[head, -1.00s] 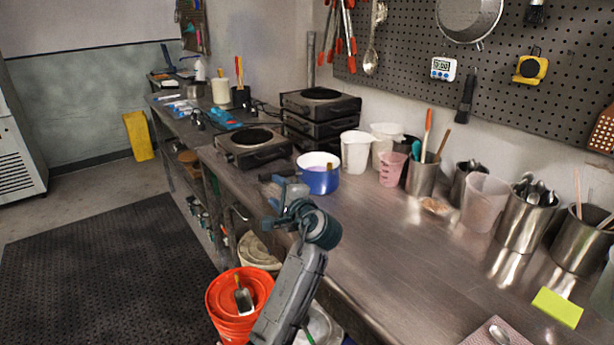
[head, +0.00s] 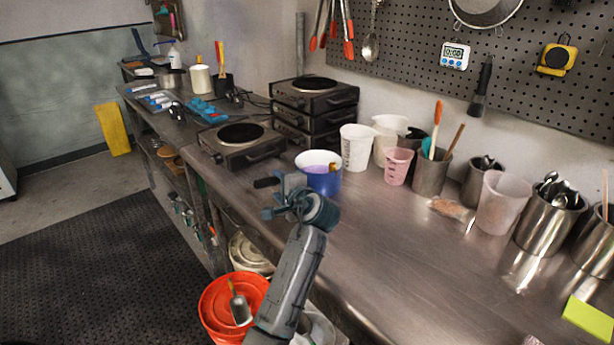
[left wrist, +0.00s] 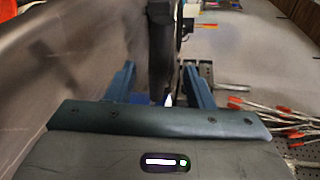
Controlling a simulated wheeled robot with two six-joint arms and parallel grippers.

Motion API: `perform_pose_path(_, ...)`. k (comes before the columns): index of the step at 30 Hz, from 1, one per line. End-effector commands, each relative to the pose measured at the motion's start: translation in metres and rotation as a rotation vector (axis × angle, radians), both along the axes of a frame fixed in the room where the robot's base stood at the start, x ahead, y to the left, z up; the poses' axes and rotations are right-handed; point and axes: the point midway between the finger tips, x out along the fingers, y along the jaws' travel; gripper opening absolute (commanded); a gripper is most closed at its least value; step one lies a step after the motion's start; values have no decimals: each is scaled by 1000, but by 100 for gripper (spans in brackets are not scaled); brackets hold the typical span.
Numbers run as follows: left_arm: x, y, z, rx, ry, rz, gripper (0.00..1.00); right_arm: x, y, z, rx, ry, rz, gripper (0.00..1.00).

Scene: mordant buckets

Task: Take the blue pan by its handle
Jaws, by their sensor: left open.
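The blue pan (head: 322,181), with a white rim and pale purple contents, stands upright on the steel counter. Its dark handle (head: 265,183) points left toward the counter's front edge. My left gripper (head: 277,197) is open, close to the handle and just in front of the pan, and it partly covers the place where handle and pan meet. In the left wrist view a dark bar, which looks like the handle (left wrist: 161,48), lies between the spread fingers of the gripper (left wrist: 160,84). I cannot tell whether they touch it. My right gripper is not in view.
A hot plate (head: 240,146) is left of the pan, and stacked hot plates (head: 315,105) stand behind. A white measuring cup (head: 356,146) is right of the pan. An orange bucket (head: 222,290) is below the edge.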

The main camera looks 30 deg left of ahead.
Motion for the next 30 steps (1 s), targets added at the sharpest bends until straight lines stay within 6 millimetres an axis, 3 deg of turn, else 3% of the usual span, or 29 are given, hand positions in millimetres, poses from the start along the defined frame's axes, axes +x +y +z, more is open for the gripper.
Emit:
perform_pose_path(16, 38, 48, -13, 2, 0, 2, 48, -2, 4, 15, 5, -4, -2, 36)
perform_pose_path(25, 40, 51, -16, 0, -1, 1, 48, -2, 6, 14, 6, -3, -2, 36)
perform_pose_path(30, 40, 51, -16, 0, -1, 1, 14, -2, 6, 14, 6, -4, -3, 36)
